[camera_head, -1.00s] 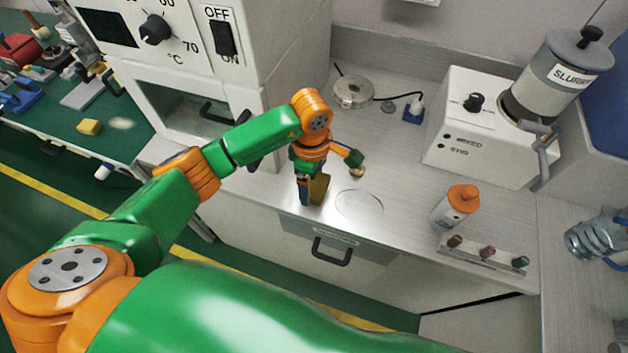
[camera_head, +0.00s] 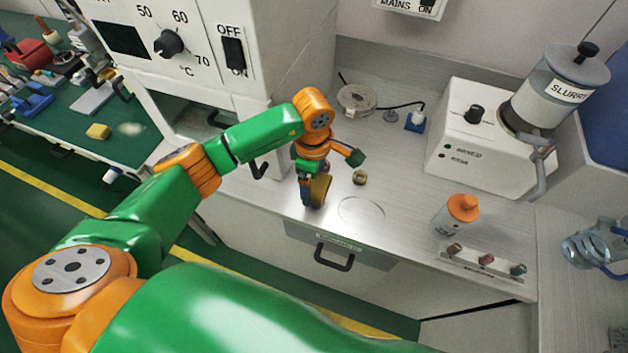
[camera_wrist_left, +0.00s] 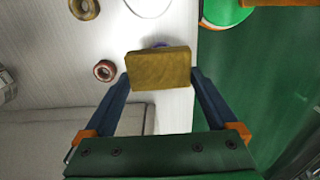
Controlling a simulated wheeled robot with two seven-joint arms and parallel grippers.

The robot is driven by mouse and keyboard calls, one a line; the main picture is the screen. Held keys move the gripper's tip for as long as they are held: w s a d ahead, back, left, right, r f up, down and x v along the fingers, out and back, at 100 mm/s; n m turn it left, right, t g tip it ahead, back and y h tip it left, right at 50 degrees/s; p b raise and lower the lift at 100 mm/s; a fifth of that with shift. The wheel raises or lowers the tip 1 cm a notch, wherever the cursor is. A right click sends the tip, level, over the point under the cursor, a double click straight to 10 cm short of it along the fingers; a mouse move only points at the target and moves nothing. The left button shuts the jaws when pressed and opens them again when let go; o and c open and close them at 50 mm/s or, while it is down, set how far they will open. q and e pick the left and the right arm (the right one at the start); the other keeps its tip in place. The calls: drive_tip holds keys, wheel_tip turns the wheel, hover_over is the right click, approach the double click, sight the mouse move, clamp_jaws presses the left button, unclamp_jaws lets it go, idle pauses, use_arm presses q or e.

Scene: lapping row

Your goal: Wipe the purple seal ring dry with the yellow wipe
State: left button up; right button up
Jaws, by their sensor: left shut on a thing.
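My left gripper (camera_head: 314,196) is low over the worktop near its front edge. It is shut on the yellow wipe (camera_head: 321,187), a mustard-coloured block that shows between the two blue fingers in the left wrist view (camera_wrist_left: 158,71). A small sliver of the purple seal ring (camera_wrist_left: 158,44) shows just past the wipe's far edge in the left wrist view. The wipe hides most of the ring, and I cannot tell whether they touch. The purple ring cannot be made out in the head view. My right gripper is not in view.
A brassy ring (camera_head: 360,177) lies on the worktop beside the gripper. A reddish ring (camera_wrist_left: 104,71) lies left of the wipe in the wrist view. An orange-capped bottle (camera_head: 456,215), a rack of small pegs (camera_head: 484,264) and a slurry unit (camera_head: 486,133) stand to the right.

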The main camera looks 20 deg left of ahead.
use_arm(q)
drive_tip(key=shift+r+p, duration=1.25)
drive_tip(key=shift+r, duration=0.85)
